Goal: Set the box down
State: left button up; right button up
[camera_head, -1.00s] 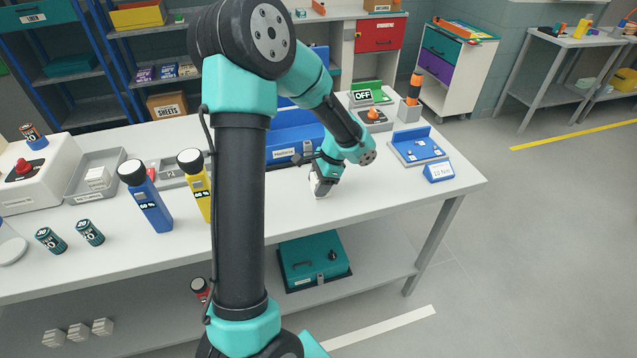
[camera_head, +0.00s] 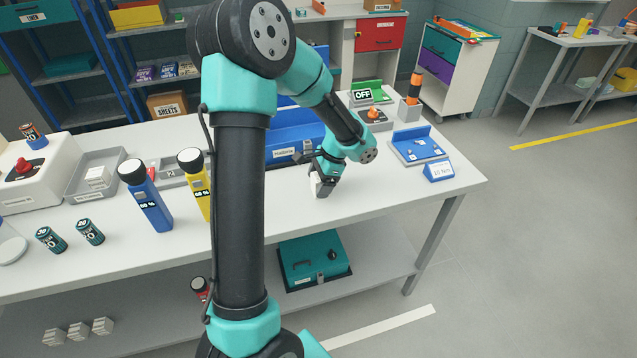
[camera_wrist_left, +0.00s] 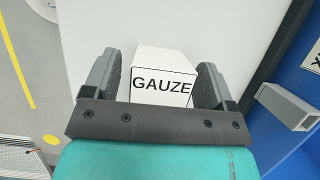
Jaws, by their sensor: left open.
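The white box marked GAUZE (camera_wrist_left: 162,84) stands on the white tabletop between the fingers of my left gripper (camera_wrist_left: 163,85). The left gripper is open around it. A gap shows between the left-hand finger and the box; the other finger is very close to the box's right side. In the head view, my left gripper (camera_head: 322,184) is low at the table's front part, and it mostly hides the box. My right gripper is not in view.
A blue bin (camera_head: 292,138) stands just behind the gripper. Bare white tabletop (camera_head: 385,205) lies to the front right.

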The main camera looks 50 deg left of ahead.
pick_arm(q)
jog(key=v, duration=1.1)
jog(key=shift+r, duration=0.3)
jog(key=shift+w, duration=0.15)
